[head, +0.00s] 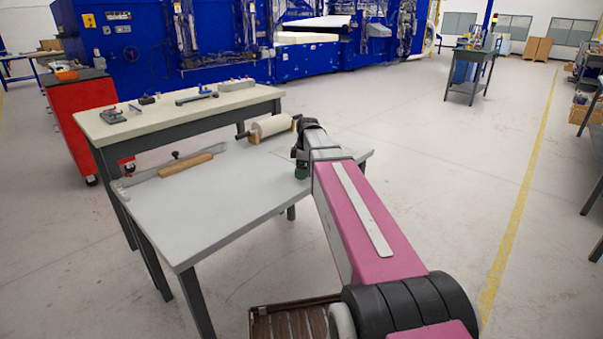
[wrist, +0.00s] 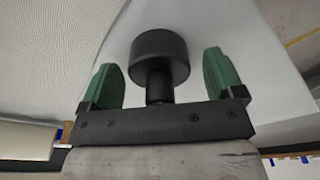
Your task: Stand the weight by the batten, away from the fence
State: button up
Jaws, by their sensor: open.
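My gripper (head: 302,172) is low over the right part of the grey table (head: 215,205). In the wrist view its two green fingers are apart, one on each side of a dark weight (wrist: 160,57), with a gap on both sides. The weight has a wide round body and a narrower neck towards my gripper. My gripper and arm hide it in the head view. The wooden batten (head: 187,163) lies at the table's left. A thin grey strip with a dark knob, perhaps the fence (head: 140,180), runs along the back left edge, beside the batten.
A pale roll (head: 271,125) on a stand is at the table's back, left of my gripper. A second bench (head: 180,108) with small tools adjoins behind, and a red cabinet (head: 85,105) stands at left. The table's middle and front are clear.

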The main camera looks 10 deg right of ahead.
jog(key=c, duration=1.5)
